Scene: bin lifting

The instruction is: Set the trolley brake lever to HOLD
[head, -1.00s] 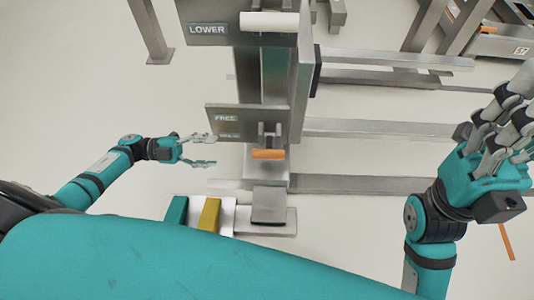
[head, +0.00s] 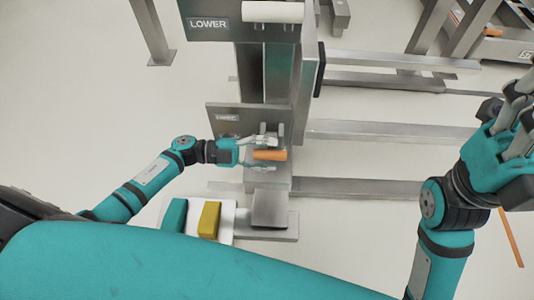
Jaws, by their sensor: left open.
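The lever with the orange handle (head: 270,155) sits low on the grey column, in front of a metal plate (head: 262,112). The plate's small label (head: 228,117) is hard to read. My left gripper (head: 268,147) comes in from the left and is open. Its fingers reach to the handle's left end, one on the far side and one on the near side. I cannot tell whether they touch it. The gripper hides part of the plate's lower area. My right gripper (head: 518,110) is at the right edge, away from the lever, with its fingertips partly cut off.
Above is a plate marked LOWER (head: 208,24) with a white handle (head: 272,12). Metal rails (head: 390,131) run to the right of the column. A green block (head: 174,216) and a yellow block (head: 208,220) stand below left. Floor at left is open.

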